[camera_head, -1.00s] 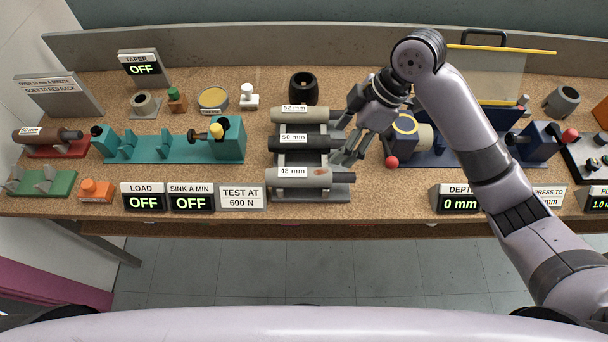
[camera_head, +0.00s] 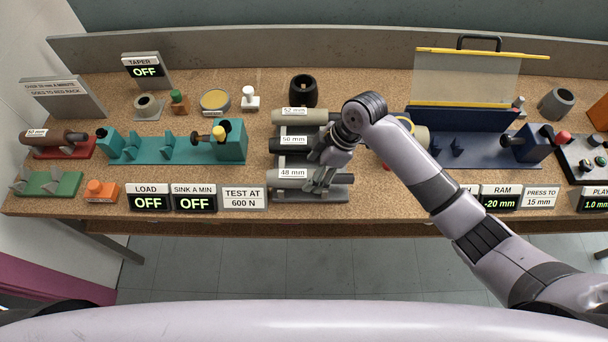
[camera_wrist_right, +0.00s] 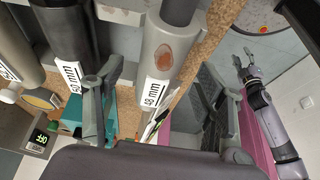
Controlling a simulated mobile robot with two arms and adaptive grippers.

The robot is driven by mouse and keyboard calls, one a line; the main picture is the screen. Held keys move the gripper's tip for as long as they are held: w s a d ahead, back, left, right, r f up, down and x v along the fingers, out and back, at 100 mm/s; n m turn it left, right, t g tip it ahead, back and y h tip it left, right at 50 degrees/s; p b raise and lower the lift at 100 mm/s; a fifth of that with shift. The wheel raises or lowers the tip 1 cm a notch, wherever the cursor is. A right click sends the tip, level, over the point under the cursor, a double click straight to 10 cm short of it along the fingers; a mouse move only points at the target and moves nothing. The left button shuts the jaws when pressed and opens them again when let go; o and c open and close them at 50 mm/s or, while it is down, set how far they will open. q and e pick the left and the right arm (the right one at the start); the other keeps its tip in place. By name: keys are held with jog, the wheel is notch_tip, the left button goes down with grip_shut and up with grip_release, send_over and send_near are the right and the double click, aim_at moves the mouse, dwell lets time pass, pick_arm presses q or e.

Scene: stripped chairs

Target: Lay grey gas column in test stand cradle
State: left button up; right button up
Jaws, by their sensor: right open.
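The grey gas column (camera_head: 288,175), labelled 48 mm, lies in the front slot of a dark grey rack (camera_head: 338,194). My right gripper (camera_head: 320,183) is open over the column's right part. In the right wrist view the grey column (camera_wrist_right: 166,62), with its rust-brown spot, runs between the two spread fingers (camera_wrist_right: 160,95); I see no grip on it. The teal test stand (camera_head: 170,154) with its upright cradle forks stands left of the rack, its cradle empty. My left gripper (camera_wrist_right: 243,62) shows far off in the wrist view, fingers apart.
Beside the grey column lie the black 50 mm column (camera_head: 288,144) and the beige-grey 52 mm column (camera_head: 297,116). A brown column (camera_head: 48,137) lies on a red rack at left. A navy press (camera_head: 470,146) stands at right. Signs (camera_head: 243,197) line the front edge.

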aim_at(308, 173)
jog(key=shift+a+p+x, duration=0.15)
jog(key=shift+p+x, duration=0.05)
jog(key=shift+x, duration=0.75)
jog(key=shift+a+p+x, duration=0.15)
jog(key=shift+a+x, duration=0.05)
jog(key=shift+x, duration=0.75)
jog(key=shift+r, duration=0.1)
jog(key=shift+c, duration=0.4)
grip_shut()
jog(key=shift+r, duration=0.1)
